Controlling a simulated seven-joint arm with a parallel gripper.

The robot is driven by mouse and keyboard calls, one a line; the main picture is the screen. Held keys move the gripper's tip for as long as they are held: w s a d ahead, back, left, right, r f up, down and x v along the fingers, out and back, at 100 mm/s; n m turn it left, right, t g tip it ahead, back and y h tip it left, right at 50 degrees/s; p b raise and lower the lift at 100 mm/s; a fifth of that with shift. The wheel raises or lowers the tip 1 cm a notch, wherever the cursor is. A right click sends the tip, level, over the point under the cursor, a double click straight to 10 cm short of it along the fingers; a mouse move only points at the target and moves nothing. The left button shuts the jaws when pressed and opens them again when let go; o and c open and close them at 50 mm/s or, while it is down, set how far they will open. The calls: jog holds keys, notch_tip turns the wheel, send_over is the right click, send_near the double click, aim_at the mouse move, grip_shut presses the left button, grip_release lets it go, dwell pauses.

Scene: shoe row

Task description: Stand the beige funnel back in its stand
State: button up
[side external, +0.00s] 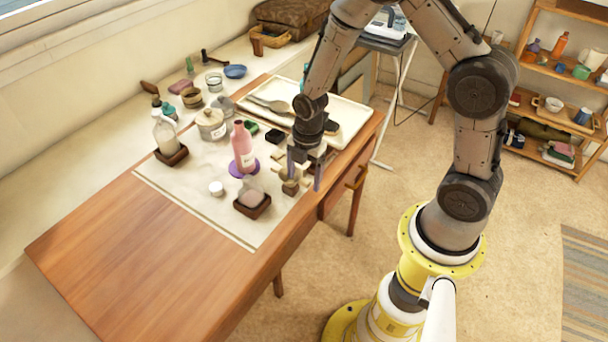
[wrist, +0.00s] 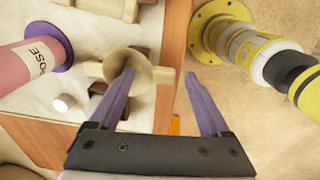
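In the side external view my gripper (side external: 304,176) is low over the wooden pieces (side external: 290,187), which partly hide one another.
A pink bottle (side external: 243,150) stands on a purple disc close by. A cream tray (side external: 350,118) lies behind. The table's front left (side external: 130,255) is clear.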

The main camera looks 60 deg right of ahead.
notch_tip(320, 180, up, 21)
jog(key=s+t, duration=0.2)
jog(key=s+a+r+m+t, duration=0.1)
jog(key=s+r+m, duration=0.1)
jog(key=s+m, duration=0.6)
jog(key=s+a+r+m+t, duration=0.1)
jog(key=s+r+m, duration=0.2)
jog(key=s+m, duration=0.5)
jog(key=shift+a+r+m+t, duration=0.3)
jog(key=shift+m+t, duration=0.1)
jog(key=shift+m, duration=0.6)
